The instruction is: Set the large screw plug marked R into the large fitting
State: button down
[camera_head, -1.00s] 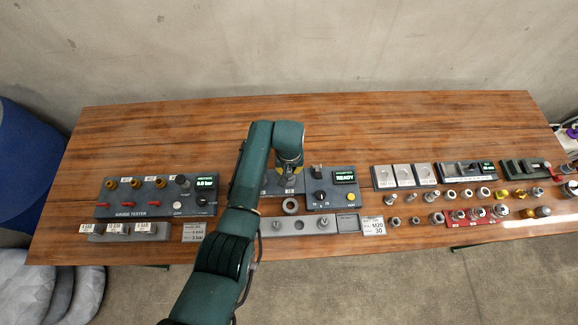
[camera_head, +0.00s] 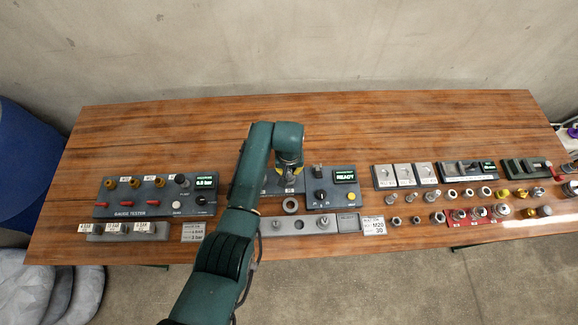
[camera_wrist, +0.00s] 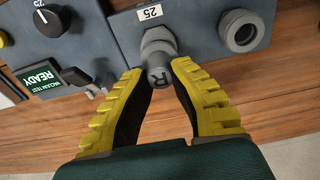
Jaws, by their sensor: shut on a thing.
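The large screw plug (camera_wrist: 160,77) is grey metal with an R on its end. My gripper (camera_wrist: 158,72) has its yellow-backed fingers shut on it, one on each side. A grey hexagonal metal part (camera_wrist: 158,42) shows directly behind the plug, at the block face below the label 25. I cannot tell where plug and large fitting meet or how deep the plug sits. In the head view my gripper (camera_head: 289,165) is over the dark block beside the READY panel, and my arm hides much of that block.
The READY panel (camera_head: 332,189) stands right of my gripper. A round port (camera_wrist: 241,36) is on the same block. A loose ring (camera_head: 290,204) and a grey tray (camera_head: 300,226) lie in front. The gauge tester (camera_head: 155,197) is to the left; several fittings lie right.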

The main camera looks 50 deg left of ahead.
jog(key=shift+f, duration=0.25)
jog(key=c, duration=0.8)
grip_release()
notch_tip(320, 180, up, 7)
jog(key=p, duration=0.6)
jog(key=shift+r+p, duration=0.1)
jog(key=shift+p, duration=0.2)
